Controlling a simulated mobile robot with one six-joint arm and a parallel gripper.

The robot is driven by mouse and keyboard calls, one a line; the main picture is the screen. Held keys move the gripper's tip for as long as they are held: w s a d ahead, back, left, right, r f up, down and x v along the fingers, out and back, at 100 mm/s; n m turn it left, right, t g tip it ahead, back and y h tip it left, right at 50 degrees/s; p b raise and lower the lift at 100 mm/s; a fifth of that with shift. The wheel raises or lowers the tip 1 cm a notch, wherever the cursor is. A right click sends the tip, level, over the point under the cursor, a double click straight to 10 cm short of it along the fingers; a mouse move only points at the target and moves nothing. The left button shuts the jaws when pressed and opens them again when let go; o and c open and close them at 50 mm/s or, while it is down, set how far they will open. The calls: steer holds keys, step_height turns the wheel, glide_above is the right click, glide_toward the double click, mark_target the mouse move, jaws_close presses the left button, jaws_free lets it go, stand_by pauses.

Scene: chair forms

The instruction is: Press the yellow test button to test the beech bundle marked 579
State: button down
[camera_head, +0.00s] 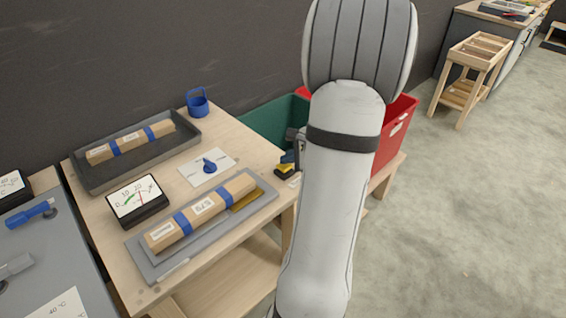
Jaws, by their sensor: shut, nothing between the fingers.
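A beech bundle (203,211) with two blue bands lies on a grey test plate (150,262); its label appears to read 579. A gauge (137,199) with a white dial stands just behind its left end. The yellow test button (285,168) sits on a dark base at the bench's right edge. My gripper (290,157) is shut and empty, just above or at the button. My own arm hides most of it, and I cannot tell whether the fingertips touch the button.
Another banded bundle (131,144) lies in a dark tray (85,178) at the back. A white card with a blue knob (209,166) and a blue holder (197,103) are on the bench. Green (272,124) and red (398,130) bins stand behind my arm.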

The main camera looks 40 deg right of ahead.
mark_target(286, 167)
steer(key=shift+r+p, duration=0.5)
steer(key=shift+r, duration=0.4)
steer(key=shift+r, duration=0.1)
step_height(286, 167, up, 5)
steer(key=p, duration=0.3)
steer(key=shift+p, duration=0.35)
steer(key=s+a+r+n+g+y, duration=0.1)
steer(key=a+r+n+g, duration=0.1)
steer(key=a+n, duration=0.45)
steer(key=a+r+n+g+y, duration=0.1)
steer(key=a+r+n+g, duration=0.15)
steer(key=a, duration=0.75)
steer(key=s+a+r+n+h, duration=0.2)
steer(key=s+a+n, duration=0.3)
steer(key=n, duration=0.2)
steer(key=s+a+r+n+g+h, duration=0.1)
steer(key=s+a+n+h, duration=0.1)
steer(key=s+a+n, duration=0.4)
steer(key=shift+s+r+n+h, duration=0.3)
steer(key=shift+r+n, duration=0.05)
steer(key=shift+n, duration=0.55)
